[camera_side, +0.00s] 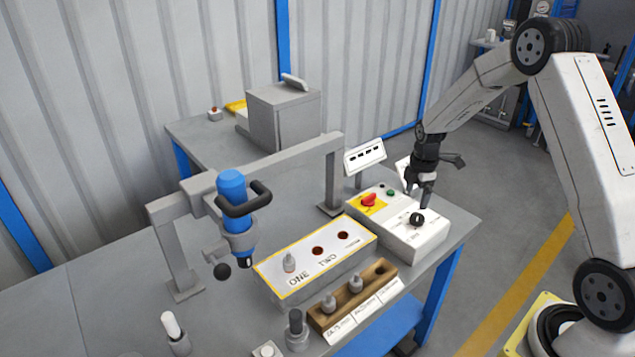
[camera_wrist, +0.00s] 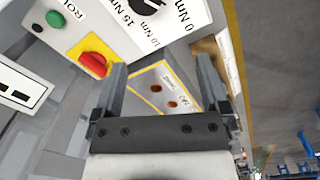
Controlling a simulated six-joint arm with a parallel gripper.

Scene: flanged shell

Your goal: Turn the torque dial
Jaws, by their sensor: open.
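The torque dial (camera_side: 417,219) is a small black knob on the sloped top of a white control box (camera_side: 427,240). In the wrist view the dial (camera_wrist: 148,4) is cut off by the top edge, with torque marks in Nm printed round it. My gripper (camera_side: 421,199) hangs fingers-down over the box, close to the dial; whether it touches cannot be told from the side view. In the wrist view my gripper (camera_wrist: 162,66) is open, with nothing between its two fingers, and the dial lies beyond the fingertips.
A red switch on yellow (camera_side: 369,200) and a green button (camera_side: 390,193) share the box top. A white sign (camera_side: 364,156) stands behind it. A plate marked ONE and TWO (camera_side: 310,285), a wooden rack (camera_side: 327,321) and a blue tool on a frame (camera_side: 232,186) stand left.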

